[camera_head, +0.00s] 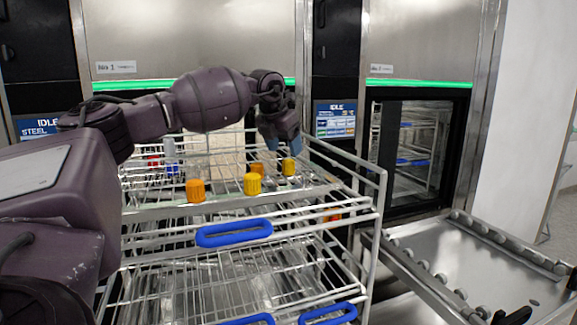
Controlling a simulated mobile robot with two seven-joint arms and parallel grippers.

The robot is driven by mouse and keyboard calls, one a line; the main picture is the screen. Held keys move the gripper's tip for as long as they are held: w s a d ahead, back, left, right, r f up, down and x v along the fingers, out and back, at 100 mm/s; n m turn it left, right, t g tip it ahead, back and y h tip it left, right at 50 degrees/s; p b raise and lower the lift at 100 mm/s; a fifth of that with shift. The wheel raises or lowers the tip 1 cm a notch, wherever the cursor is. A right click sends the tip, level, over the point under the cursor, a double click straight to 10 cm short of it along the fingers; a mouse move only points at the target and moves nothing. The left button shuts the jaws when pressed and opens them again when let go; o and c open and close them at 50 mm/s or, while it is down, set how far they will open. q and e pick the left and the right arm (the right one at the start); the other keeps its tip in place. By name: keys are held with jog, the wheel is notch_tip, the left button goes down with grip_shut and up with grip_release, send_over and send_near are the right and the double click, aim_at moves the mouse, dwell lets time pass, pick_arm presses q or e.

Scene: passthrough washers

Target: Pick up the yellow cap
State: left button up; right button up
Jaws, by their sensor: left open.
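A yellow cap (289,167) stands on the top wire shelf of the rack, toward its right side. A second yellow cap (252,184) stands nearer the front edge. My left gripper (283,146) is open and points down with blue fingertips, just above and behind the farther yellow cap in the picture. I see nothing between its fingers, and I cannot tell whether it touches that cap. My right gripper is not in view.
Two orange caps, one at the front left (195,190) and one (257,168) behind the nearer yellow cap, share the shelf. The wire rack (330,187) has raised side rails and blue handles (234,232). A metal roller table (490,270) stands at the right.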

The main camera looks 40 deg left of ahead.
aim_at(288, 159)
pick_arm(q)
jog(key=shift+p+x, duration=0.75)
jog(key=shift+x, duration=1.9)
jog(key=shift+s, duration=0.15)
jog(key=c, duration=1)
notch_tip(288, 159, up, 20)
jog(key=shift+b, duration=0.3)
